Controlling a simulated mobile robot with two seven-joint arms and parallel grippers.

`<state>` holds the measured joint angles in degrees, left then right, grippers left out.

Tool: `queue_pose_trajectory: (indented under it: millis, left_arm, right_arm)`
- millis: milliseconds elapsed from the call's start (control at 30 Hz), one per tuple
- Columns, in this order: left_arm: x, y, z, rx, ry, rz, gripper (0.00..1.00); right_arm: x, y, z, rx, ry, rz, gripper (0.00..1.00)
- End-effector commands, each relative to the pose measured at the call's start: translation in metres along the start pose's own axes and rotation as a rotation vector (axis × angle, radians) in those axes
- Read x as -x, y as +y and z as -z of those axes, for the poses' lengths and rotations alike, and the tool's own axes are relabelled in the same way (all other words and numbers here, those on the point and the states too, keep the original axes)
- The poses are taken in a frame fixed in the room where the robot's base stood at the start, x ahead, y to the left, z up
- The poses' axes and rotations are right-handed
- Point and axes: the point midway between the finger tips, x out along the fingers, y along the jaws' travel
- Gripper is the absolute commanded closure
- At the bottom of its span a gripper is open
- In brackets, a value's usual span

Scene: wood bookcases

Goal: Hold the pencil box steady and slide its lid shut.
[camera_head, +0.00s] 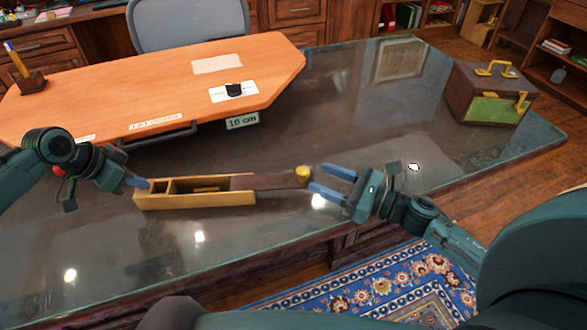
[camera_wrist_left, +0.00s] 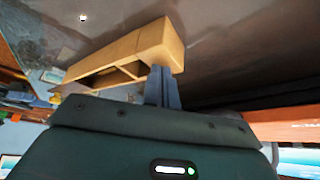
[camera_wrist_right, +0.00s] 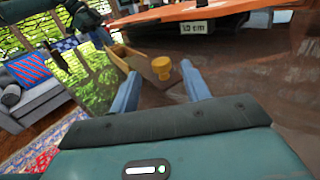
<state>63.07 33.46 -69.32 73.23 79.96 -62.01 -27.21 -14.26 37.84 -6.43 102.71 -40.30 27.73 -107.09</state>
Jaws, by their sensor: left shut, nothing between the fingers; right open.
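The light-wood pencil box (camera_head: 197,200) lies on the glass-topped desk, its left part open on top with compartments visible. Its dark lid (camera_head: 277,181) sticks out far past the box's right end and bears a round yellow knob (camera_head: 303,174) at its outer end. My left gripper (camera_head: 146,183) is shut and empty at the box's left end; its fingers (camera_wrist_left: 162,90) appear against or very near that end in the left wrist view. My right gripper (camera_head: 318,179) is open, its fingertips just right of the knob; in the right wrist view the knob (camera_wrist_right: 161,68) shows ahead between the fingers.
A brown and green case (camera_head: 490,95) with yellow handles stands at the back right. The glass desk (camera_head: 380,135) is clear between them. The desk's front edge is close below the box.

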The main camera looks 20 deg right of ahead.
Motion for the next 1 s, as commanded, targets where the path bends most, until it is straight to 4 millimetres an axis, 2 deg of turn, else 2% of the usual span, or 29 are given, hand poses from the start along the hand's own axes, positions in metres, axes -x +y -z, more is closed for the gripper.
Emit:
queue_pose_trajectory:
  millis: [33, 200, 400, 767, 1000]
  left_arm:
    - [-0.007, 0.004, -0.007, 0.002, -0.016, -0.011, 1.00]
    - [-0.007, 0.004, -0.007, 0.002, -0.016, -0.011, 1.00]
    - [-0.007, 0.004, -0.007, 0.002, -0.016, -0.011, 1.00]
    - [-0.007, 0.004, -0.007, 0.002, -0.016, -0.011, 1.00]
    - [-0.007, 0.004, -0.007, 0.002, -0.016, -0.011, 1.00]
  right_arm:
    - [-0.011, -0.001, -0.001, 0.002, -0.003, -0.001, 0.53]
    - [-0.040, 0.000, -0.001, 0.000, -0.003, 0.000, 0.53]
    - [-0.058, 0.000, 0.000, -0.002, -0.001, 0.001, 0.53]
    - [-0.061, 0.000, 0.001, -0.003, 0.000, 0.001, 0.54]
    - [-0.061, 0.000, 0.001, -0.003, 0.000, 0.001, 0.74]
